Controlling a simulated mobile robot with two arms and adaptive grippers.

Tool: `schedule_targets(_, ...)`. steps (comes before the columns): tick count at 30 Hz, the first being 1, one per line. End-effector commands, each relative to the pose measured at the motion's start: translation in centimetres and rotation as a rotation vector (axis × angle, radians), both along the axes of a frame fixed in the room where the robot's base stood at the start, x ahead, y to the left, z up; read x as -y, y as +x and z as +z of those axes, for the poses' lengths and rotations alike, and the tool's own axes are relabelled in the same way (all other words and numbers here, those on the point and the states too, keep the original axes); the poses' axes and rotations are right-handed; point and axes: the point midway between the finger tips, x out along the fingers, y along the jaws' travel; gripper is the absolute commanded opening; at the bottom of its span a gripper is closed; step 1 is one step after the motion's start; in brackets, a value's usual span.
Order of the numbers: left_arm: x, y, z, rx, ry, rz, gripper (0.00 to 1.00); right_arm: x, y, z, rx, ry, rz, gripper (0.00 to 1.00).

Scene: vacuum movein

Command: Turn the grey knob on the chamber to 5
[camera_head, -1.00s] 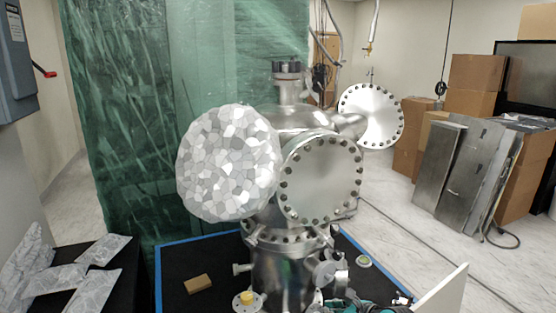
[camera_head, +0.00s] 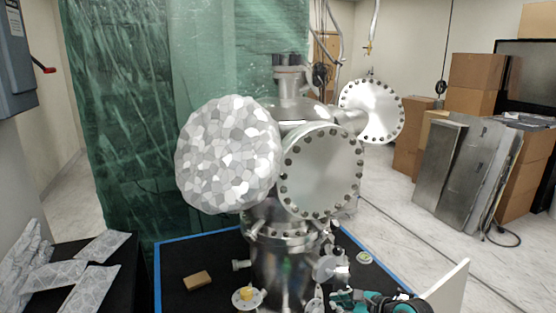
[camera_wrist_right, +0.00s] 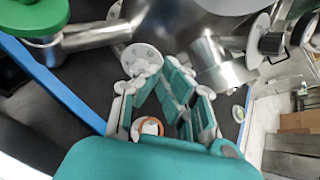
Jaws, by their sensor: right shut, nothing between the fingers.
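The steel vacuum chamber (camera_head: 285,240) stands upright on a black table. Its large round bolted flange (camera_head: 322,170) faces me. In the right wrist view a dark grey, block-shaped knob (camera_wrist_right: 270,43) sits on a pale disc at upper right. I cannot read any number on it. My right gripper (camera_head: 340,297), teal, is at the chamber's lower right; in the wrist view its fingers (camera_wrist_right: 168,82) are shut and empty, apart from the knob. My left gripper is out of view.
A faceted, foil-like round cover (camera_head: 228,155) is at the chamber's left. A tan block (camera_head: 197,281) and a yellow-topped fitting (camera_head: 246,294) are at front. A white panel (camera_head: 446,290) stands right of my arm. Cardboard boxes (camera_head: 475,72) stand at back right.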

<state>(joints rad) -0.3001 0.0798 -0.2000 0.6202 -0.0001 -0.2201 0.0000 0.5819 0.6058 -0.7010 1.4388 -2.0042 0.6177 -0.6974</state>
Motion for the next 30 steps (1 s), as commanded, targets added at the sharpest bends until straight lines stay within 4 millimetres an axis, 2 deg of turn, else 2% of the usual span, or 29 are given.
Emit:
schedule_targets(1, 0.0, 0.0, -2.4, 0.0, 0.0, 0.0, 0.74, 0.1, 0.2, -0.9, 0.048, -0.046, 0.048, 0.0)
schedule_targets(6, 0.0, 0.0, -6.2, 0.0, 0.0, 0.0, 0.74, -0.1, -0.3, -0.8, 0.191, -0.195, 0.212, 0.0)
schedule_targets(12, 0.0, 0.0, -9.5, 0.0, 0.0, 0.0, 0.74, 0.1, -1.4, -1.2, 0.317, -0.34, 0.365, 0.0)
schedule_targets(16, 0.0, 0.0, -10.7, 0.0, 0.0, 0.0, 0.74, 0.3, -2.0, -1.5, 0.365, -0.398, 0.426, 0.0)
schedule_targets(22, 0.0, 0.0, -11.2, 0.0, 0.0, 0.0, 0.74, 0.2, -2.2, -1.6, 0.393, -0.431, 0.463, 0.0)
schedule_targets(30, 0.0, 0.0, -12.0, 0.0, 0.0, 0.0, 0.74, -1.4, -0.1, -2.6, 0.392, -0.429, 0.464, 0.0)
